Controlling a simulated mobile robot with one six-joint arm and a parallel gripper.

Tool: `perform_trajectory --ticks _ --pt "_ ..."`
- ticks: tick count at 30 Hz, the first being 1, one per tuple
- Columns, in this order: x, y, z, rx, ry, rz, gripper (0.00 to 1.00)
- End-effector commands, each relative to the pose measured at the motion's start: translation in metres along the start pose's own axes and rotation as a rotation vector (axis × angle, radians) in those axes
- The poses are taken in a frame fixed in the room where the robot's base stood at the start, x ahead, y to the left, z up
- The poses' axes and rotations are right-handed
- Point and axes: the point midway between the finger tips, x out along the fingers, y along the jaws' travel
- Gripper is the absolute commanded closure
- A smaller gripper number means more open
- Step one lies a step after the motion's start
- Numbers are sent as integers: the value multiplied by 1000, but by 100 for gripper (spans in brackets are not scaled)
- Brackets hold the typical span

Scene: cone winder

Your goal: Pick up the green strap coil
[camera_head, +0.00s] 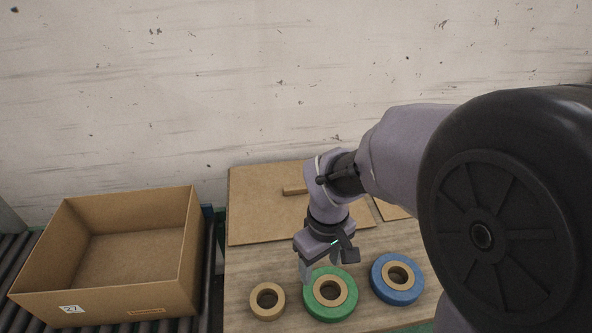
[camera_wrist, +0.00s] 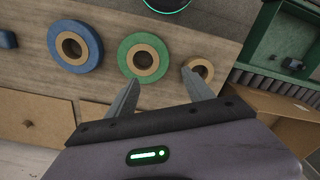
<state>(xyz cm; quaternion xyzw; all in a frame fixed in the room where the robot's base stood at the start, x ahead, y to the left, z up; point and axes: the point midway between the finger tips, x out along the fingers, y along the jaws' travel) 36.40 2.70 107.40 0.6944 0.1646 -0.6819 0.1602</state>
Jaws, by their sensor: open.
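The green strap coil (camera_head: 322,309) lies flat on the wooden table, a green ring around a tan core. It also shows in the wrist view (camera_wrist: 125,55), beyond my fingertips. My gripper (camera_head: 328,268) is above the table at the coil's back edge. In the wrist view my gripper (camera_wrist: 161,82) is open and empty, its two fingers spread apart. One finger points toward the green coil, the other toward the small tan roll. I cannot tell how high the fingertips are above the coil.
A blue coil (camera_head: 383,289) lies right of the green one, and a small tan roll (camera_head: 257,303) lies left. Flat cardboard (camera_head: 258,215) covers the table's back. An open cardboard box (camera_head: 188,262) stands on the roller conveyor (camera_head: 207,290) at left. A wall rises behind.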

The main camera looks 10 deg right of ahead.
Motion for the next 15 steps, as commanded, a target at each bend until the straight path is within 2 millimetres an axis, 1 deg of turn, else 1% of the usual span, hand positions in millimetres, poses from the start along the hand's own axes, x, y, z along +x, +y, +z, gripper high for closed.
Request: perform_trajectory --ticks 2,5,6,9,12,15 --pt "12 0 -1 -29 -19 -3 40" --pt "40 0 0 -34 -22 -3 40" --pt "54 0 0 -33 -23 -4 40" --pt "86 0 1 -31 -23 -4 40" --pt "111 0 1 -30 -21 -4 40" --pt "126 1 1 -30 -20 -3 40"
